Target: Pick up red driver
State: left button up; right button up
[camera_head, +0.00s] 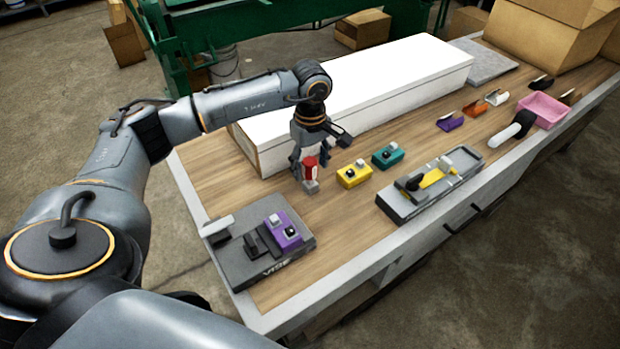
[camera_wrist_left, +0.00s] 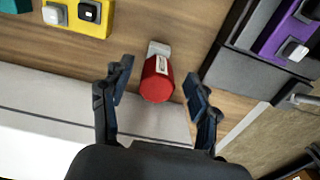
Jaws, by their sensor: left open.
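The red driver (camera_head: 310,167) stands on the wooden bench in front of the white duct, with a grey base at its lower end. In the left wrist view the red driver (camera_wrist_left: 157,80) shows its round red top and a pale label, between the two fingers. My left gripper (camera_head: 309,168) is open around the driver, with its fingers on either side of it. In the left wrist view the fingers of the left gripper (camera_wrist_left: 160,85) are apart, with visible gaps on both sides of the driver. My right gripper is not in view.
A yellow block (camera_head: 354,174) and a teal block (camera_head: 388,155) stand to the right of the driver. A grey vise (camera_head: 262,262) holding a purple block (camera_head: 284,230) lies to the front left. The long white duct (camera_head: 385,85) is close behind. A pink bin (camera_head: 542,108) stands at the far right.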

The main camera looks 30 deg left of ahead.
aim_at(310, 180)
pick_arm(q)
jog(key=shift+w+f, duration=0.1)
jog(key=shift+f, duration=0.6)
jog(key=shift+a+f+p, duration=0.1)
jog(key=shift+f+p, duration=0.25)
jog(key=shift+f, duration=0.05)
notch_tip(310, 180, down, 4)
jog(key=shift+r+p, duration=0.25)
jog(key=shift+p, duration=0.35)
jog(key=shift+w+f, duration=0.1)
jog(key=shift+f, duration=0.35)
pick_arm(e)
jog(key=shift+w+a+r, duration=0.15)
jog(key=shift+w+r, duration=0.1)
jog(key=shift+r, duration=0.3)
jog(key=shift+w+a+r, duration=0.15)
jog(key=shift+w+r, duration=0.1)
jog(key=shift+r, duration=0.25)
pick_arm(q)
jog(key=shift+c, duration=0.3)
jog(key=shift+r, duration=0.1)
grip_shut()
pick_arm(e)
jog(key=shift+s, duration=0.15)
